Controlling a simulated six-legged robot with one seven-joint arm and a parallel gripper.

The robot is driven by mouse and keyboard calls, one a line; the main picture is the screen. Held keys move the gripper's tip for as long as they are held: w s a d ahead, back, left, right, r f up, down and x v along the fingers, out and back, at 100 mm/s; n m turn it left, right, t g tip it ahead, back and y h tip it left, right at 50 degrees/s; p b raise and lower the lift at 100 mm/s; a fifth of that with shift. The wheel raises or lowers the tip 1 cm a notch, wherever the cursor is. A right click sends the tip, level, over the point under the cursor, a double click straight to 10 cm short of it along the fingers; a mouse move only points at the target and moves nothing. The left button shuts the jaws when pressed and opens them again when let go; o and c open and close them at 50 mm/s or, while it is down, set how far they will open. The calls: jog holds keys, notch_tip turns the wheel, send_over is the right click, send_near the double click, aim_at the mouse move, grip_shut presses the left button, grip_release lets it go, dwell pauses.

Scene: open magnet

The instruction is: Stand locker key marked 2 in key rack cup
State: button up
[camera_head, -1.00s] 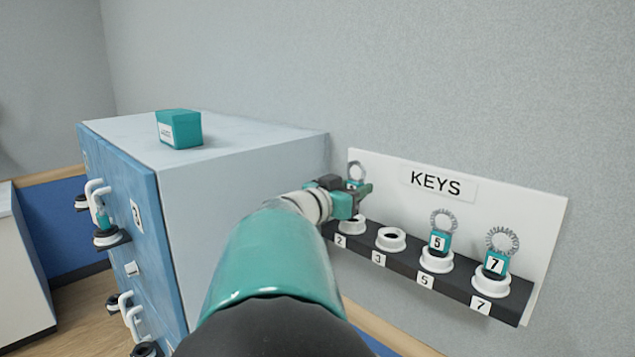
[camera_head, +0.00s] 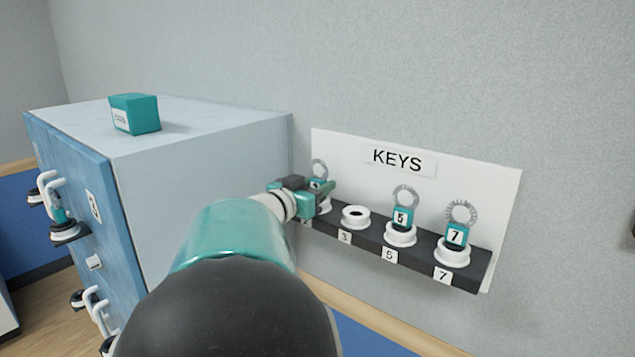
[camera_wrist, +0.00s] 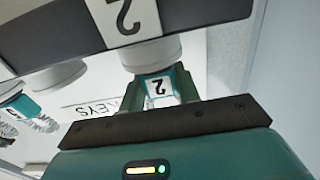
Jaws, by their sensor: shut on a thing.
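The teal locker key marked 2 (camera_wrist: 157,87) is between the two fingers of my gripper (camera_wrist: 160,93), with its tag facing the wrist camera. In the wrist view, which is upside down, the key's end meets the white cup (camera_wrist: 150,54) behind the rack label 2. I cannot tell how deep the end sits. In the head view my gripper (camera_head: 322,192) is at the rack's left end, and the key's ring (camera_head: 319,167) stands upright above it. The gripper hides most of cup 2 there. The black key rack (camera_head: 415,262) is on a white board marked KEYS (camera_head: 398,160).
Cup 3 (camera_head: 355,217) is empty. Keys stand in cup 5 (camera_head: 401,237) and cup 7 (camera_head: 452,255), right of my gripper. A blue and white locker cabinet (camera_head: 210,165) is close on the left, with a teal box (camera_head: 135,114) on top.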

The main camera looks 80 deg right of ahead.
jog(key=o, duration=1)
jog(key=shift+o, duration=0.2)
jog(key=v, duration=1.3)
jog(key=shift+w+a, duration=0.15)
jog(key=shift+a, duration=0.2)
